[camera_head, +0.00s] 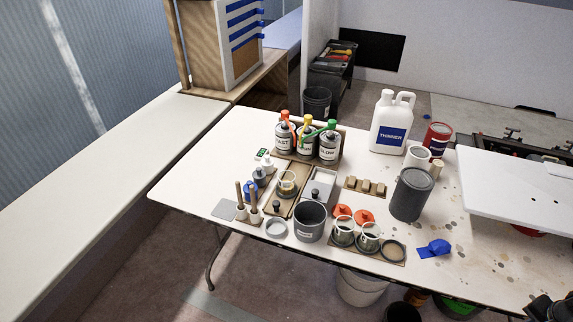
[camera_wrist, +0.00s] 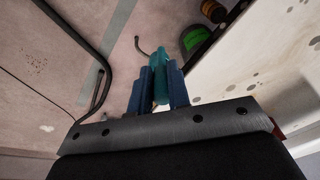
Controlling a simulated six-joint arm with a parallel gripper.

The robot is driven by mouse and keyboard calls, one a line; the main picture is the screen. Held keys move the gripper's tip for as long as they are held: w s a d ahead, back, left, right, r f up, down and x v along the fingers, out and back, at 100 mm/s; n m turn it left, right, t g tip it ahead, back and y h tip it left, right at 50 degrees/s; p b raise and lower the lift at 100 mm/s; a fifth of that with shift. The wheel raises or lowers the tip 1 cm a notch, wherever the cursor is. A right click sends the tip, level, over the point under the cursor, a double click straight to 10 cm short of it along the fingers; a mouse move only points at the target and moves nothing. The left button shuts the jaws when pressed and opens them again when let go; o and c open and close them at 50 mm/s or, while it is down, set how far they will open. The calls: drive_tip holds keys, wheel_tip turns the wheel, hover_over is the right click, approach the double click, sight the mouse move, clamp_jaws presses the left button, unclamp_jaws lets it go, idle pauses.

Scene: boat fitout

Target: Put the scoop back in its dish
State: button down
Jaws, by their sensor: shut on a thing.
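In the wrist view my gripper (camera_wrist: 158,88) has its two blue fingers closed on a slim teal piece (camera_wrist: 160,80), which looks like the scoop's handle. The rest of the scoop is hidden or out of view. The gripper is over the table's edge, with floor and part of the tabletop below. It does not show clearly in the head view. In the head view a small round pale dish (camera_head: 276,227) stands at the table's front left. A shallow dish with a tan inside (camera_head: 392,250) stands at the front middle. I cannot tell which is the scoop's.
A grey bucket (camera_head: 310,222), jars (camera_head: 343,232), labelled pump bottles (camera_head: 329,148) and a dark can (camera_head: 411,194) crowd the table. A white thinner jug (camera_head: 391,122) stands behind. A blue item (camera_head: 435,248) lies at the right front. The spotted tabletop right of it is mostly clear.

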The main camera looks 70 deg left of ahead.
drive_tip(key=w+d+r, duration=0.1)
drive_tip(key=w+r, duration=0.2)
drive_tip(key=r, duration=0.2)
drive_tip(key=w+a+r+n, duration=0.2)
drive_tip(key=a, duration=0.6)
drive_tip(key=s+a+r+n, duration=0.15)
drive_tip(key=s+a, duration=0.25)
drive_tip(key=a, duration=0.6)
drive_tip(key=s+a+r+n+g, duration=0.1)
drive_tip(key=s+a+n, duration=0.15)
drive_tip(key=a, duration=0.75)
drive_tip(key=s+a+r+n, duration=0.1)
drive_tip(key=s+a, duration=0.3)
drive_tip(key=a, duration=0.6)
drive_tip(key=s+a+r+n, duration=0.2)
drive_tip(key=s+a, duration=0.7)
drive_tip(key=s, duration=0.3)
drive_tip(key=s+a+r+n, duration=0.1)
drive_tip(key=s+a+n, duration=0.1)
drive_tip(key=s+a, duration=0.8)
drive_tip(key=s+a+n, duration=0.2)
drive_tip(key=s, duration=1.4)
drive_tip(key=shift+g, duration=0.3)
drive_tip(key=shift+s+f, duration=0.2)
drive_tip(key=shift+f, duration=1.35)
drive_tip(key=shift+s+f, duration=0.2)
drive_tip(key=shift+f, duration=1.4)
drive_tip(key=shift+s+f, duration=0.2)
drive_tip(key=shift+f, duration=1.35)
